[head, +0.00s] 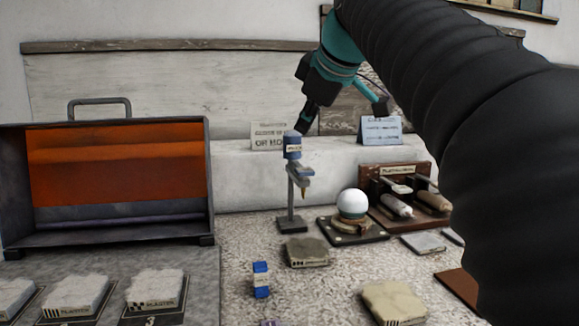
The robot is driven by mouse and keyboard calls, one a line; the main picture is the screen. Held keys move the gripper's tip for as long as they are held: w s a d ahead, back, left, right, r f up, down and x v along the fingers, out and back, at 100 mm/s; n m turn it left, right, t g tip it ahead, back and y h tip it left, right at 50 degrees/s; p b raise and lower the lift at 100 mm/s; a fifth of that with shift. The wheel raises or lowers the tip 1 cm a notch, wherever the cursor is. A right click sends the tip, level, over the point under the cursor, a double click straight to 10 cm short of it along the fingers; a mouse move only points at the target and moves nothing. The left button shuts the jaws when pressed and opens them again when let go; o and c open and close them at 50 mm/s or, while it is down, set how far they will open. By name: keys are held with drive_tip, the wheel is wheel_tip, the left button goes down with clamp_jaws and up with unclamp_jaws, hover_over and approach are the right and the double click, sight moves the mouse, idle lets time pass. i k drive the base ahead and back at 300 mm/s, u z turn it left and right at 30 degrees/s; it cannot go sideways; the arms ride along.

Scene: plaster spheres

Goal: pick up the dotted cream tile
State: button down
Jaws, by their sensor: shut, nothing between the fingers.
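A cream tile (393,302) with an irregular top lies on the speckled surface at the bottom right of the head view. Small dark marks show on its front edge, too small to tell if they are dots. A greyer tile (307,252) with dark marks on its front edge lies further back, left of it. My gripper (307,118) is high at the back, in front of the white wall and well above and behind both tiles. It is shut and empty, apart from both tiles. My arm covers the right side of the view.
Several plaster tiles (155,287) lie on a grey mat at left, before an open orange-lined case (118,178). A blue-topped stand (292,185), a white sphere (352,203) on a base and a tool rack (405,195) stand behind. A small blue block (261,279) stands between.

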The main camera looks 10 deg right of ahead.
sight(308, 251)
drive_tip(key=u, duration=0.05)
drive_tip(key=k, duration=1)
drive_tip(key=z, duration=0.05)
